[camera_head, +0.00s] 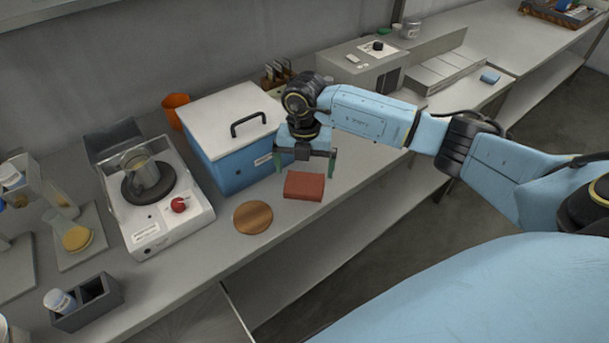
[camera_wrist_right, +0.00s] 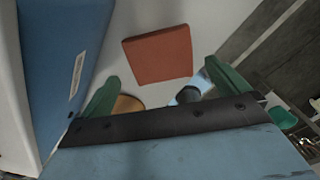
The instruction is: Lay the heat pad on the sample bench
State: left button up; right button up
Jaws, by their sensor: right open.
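A flat rust-red square pad (camera_head: 304,186), which looks like the heat pad, lies on the grey bench top (camera_head: 215,262) in front of a blue box. My right gripper (camera_head: 306,165) is open and empty, its green fingers apart just behind and above the pad. In the right wrist view the pad (camera_wrist_right: 158,55) lies beyond the fingertips, with nothing between the fingers of the gripper (camera_wrist_right: 163,73). I cannot tell which bench section is the sample bench. My left gripper is not in view.
The blue box (camera_head: 222,165) with a white handled lid stands close to my right gripper. A round copper-brown disc (camera_head: 253,217) lies left of the pad. An orange cup (camera_head: 174,108) is behind. The bench's front edge is near.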

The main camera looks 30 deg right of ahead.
aim_at(305, 182)
notch_tip(305, 182, up, 8)
jog(key=shift+f, duration=0.2)
